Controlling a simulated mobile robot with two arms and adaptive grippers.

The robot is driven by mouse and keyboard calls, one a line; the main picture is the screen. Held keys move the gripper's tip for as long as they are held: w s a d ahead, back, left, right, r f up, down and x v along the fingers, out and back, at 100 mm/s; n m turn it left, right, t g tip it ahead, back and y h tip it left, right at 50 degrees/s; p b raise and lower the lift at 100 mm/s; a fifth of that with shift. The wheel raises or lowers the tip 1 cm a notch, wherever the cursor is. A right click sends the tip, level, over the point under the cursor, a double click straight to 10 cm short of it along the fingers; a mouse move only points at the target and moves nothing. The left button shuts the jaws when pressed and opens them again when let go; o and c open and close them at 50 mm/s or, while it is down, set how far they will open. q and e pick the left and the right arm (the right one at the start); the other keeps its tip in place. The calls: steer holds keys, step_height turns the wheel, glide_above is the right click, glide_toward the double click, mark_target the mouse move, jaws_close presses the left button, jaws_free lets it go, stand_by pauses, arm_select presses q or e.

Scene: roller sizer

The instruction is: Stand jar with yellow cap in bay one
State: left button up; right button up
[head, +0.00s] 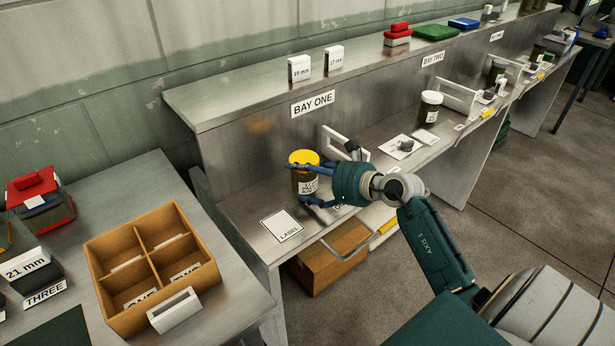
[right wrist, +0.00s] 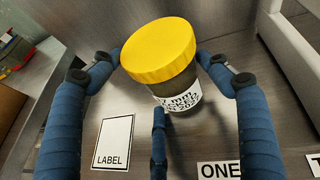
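The jar with the yellow cap (head: 304,158) is at bay one, in front of the metal back panel. My right gripper (head: 306,184) is around it, with blue fingers at its side. In the right wrist view the yellow cap (right wrist: 158,50) and printed white label face me. Two fingertips meet the jar's sides and the third finger is at its front; the right gripper (right wrist: 160,75) looks shut on it. The jar leans slightly there. I cannot tell whether its base touches the shelf. The "BAY ONE" sign (head: 313,104) is on the panel behind. My left gripper is not in view.
A white "LABEL" card (head: 281,225) lies on the shelf; a "ONE" plate (right wrist: 219,170) is nearby. A white bracket (head: 345,143) stands right of the jar. Another jar (head: 430,107) stands farther along. A divided cardboard box (head: 105,264) is on the left table.

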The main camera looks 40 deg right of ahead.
steer(key=shift+o, duration=0.3)
steer(key=shift+d+f, duration=0.1)
steer(key=shift+d, duration=0.05)
steer(key=shift+r, duration=0.4)
steer(key=p+v, duration=0.3)
steer(key=v, duration=0.9)
steer(key=shift+f, duration=0.25)
steer(key=shift+s, duration=0.1)
